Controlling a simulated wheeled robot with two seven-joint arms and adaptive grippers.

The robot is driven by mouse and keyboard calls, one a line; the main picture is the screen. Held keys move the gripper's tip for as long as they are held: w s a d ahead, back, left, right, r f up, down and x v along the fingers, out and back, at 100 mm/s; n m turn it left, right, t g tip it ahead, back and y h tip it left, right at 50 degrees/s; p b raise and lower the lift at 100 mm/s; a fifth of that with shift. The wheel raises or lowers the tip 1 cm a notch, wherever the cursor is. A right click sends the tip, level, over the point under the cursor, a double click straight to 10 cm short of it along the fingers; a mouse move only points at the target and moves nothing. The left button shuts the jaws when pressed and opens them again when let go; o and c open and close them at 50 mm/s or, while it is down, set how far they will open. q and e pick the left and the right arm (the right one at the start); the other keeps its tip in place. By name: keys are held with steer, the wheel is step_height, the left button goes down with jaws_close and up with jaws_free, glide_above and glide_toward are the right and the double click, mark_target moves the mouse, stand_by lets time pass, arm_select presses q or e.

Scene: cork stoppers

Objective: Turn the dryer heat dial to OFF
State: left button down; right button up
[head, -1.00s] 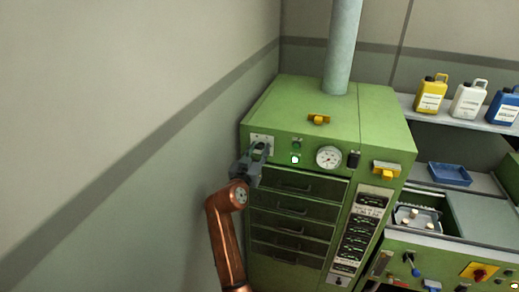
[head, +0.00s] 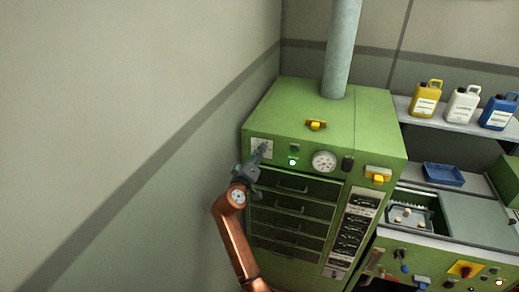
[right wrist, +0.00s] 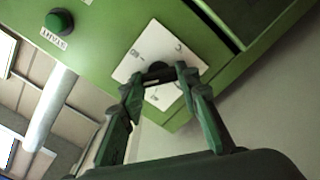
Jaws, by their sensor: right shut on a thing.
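The green dryer (head: 380,110) stands against the wall, with a white dial plate (head: 254,146) at the upper left of its front. In the right wrist view the plate (right wrist: 150,42) has small dark marks too blurred to read. The dark heat dial (right wrist: 157,71) sits on it, between the fingertips of my right gripper (right wrist: 160,80). This gripper is shut on the dial. In the head view my right gripper (head: 262,152) reaches up to the plate from below and partly covers it, hiding the dial. My left gripper is not in view.
A green button (right wrist: 59,20) with a label is near the plate. A lit green lamp (head: 292,162), a round gauge (head: 324,161) and drawers (head: 290,206) are on the dryer front. The wall is close on the left. A bench with a metal tray (head: 412,216) stands right.

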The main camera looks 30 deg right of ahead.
steer(key=shift+s+f+n+p, duration=0.1)
steer(key=shift+f+n+p, duration=0.05)
steer(key=shift+n+p, duration=3.85)
steer(key=shift+f+n+p, duration=0.15)
steer(key=shift+n+p, duration=3.4)
steer(key=shift+n, duration=0.85)
steer(key=shift+s+f+n+p, duration=0.1)
steer(key=shift+f+n+p, duration=0.05)
steer(key=shift+n+p, duration=3.85)
steer(key=shift+n, duration=0.3)
steer(key=shift+f, duration=0.1)
steer(key=o, duration=1.2)
steer(key=shift+w+r, duration=0.1)
steer(key=shift+r, duration=0.1)
steer(key=shift+c, duration=0.2)
steer(key=shift+d, duration=0.1)
